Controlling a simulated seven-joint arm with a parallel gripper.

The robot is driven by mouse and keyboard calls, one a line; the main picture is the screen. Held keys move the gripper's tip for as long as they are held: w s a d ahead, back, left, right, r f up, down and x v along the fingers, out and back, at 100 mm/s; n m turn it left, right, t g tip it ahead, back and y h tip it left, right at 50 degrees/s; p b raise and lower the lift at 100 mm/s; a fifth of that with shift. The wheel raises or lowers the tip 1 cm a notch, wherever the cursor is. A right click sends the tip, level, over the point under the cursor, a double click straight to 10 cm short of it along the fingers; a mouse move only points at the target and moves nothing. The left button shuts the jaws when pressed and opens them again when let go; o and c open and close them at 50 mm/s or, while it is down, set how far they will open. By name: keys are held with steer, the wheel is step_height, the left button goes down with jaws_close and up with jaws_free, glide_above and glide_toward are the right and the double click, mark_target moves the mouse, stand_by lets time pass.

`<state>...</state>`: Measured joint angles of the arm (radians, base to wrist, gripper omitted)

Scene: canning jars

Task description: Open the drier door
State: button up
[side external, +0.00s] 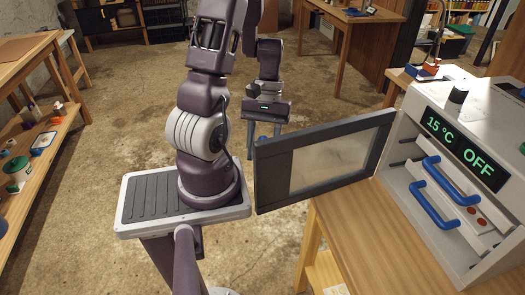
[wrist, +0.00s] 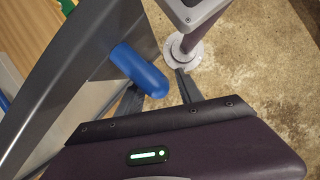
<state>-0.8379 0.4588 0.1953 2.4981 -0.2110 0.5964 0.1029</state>
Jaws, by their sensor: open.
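The drier (side external: 455,110) is a pale grey box at the right, its display reading 15 °C and OFF. Its dark-framed door (side external: 272,180) with a clouded window stands swung wide out to the left, and the drier's front is exposed. In the wrist view the door (wrist: 85,75) fills the left side, with a thick blue handle (wrist: 140,70) on its face. My gripper (side external: 263,130) is open, fingers pointing down, beyond the door's free end.
Two blue handles (side external: 436,189) sit in the drier's open front. The drier stands on a wooden bench (side external: 385,240). Shelves (side external: 35,135) with small items line the left. Another wooden table (side external: 350,17) stands at the back. The concrete floor (side external: 325,75) between is clear.

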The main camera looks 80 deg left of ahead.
steer(key=shift+f, duration=0.1)
steer(key=shift+c, duration=0.2)
jaws_close()
stand_by(1.2)
